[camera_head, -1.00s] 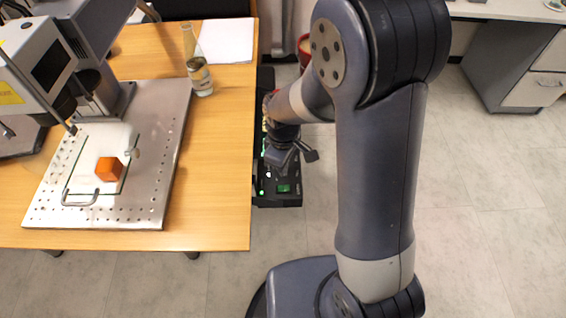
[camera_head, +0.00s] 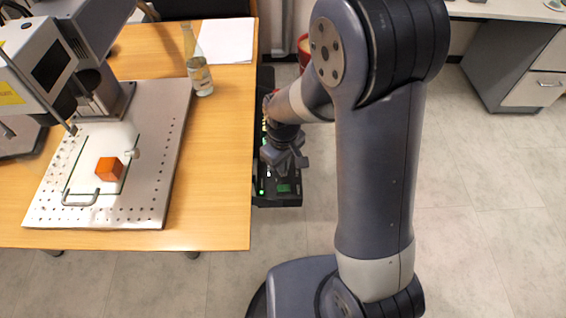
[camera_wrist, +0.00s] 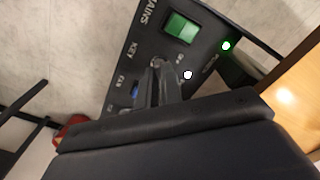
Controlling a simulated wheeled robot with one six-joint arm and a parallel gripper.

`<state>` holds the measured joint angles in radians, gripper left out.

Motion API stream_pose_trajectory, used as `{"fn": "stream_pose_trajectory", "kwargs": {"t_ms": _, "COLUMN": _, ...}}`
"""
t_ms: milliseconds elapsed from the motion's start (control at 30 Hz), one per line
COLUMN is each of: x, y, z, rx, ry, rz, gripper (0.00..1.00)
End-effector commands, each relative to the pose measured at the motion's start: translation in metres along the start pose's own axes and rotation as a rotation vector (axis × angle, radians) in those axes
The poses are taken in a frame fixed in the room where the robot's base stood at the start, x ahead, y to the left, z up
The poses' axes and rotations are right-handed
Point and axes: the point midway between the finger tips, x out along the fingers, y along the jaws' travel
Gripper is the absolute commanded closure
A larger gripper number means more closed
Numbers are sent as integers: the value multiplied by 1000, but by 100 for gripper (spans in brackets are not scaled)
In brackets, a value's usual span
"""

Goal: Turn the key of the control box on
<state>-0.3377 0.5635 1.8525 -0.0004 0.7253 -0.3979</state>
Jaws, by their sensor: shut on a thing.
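The black control box (camera_head: 263,199) stands beside the right edge of the wooden table in the head view. Its panel (camera_wrist: 207,62) fills the upper middle of the wrist view, with MAINS and KEY labels. My gripper (camera_head: 286,165) is down over the box in the head view. In the wrist view its fingers (camera_wrist: 164,82) are closed together at the panel beside the KEY label, shut on the key (camera_wrist: 155,62). The key is mostly hidden between the fingers, so its exact angle cannot be told. A green lit switch (camera_wrist: 182,27) sits above the fingertips.
The wooden table (camera_head: 222,150) is left of the box. Open floor (camera_head: 480,230) lies to the right.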

Motion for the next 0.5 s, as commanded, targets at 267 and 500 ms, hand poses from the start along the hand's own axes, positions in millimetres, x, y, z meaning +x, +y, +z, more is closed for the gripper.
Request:
{"fn": "stream_pose_trajectory", "kwargs": {"t_ms": 267, "x": 0, "y": 0, "z": 0, "rx": 1, "ry": -1, "rz": -1, "gripper": 81}}
{"fn": "stream_pose_trajectory", "kwargs": {"t_ms": 500, "x": 0, "y": 0, "z": 0, "rx": 0, "ry": 0, "rz": -1, "gripper": 72}}
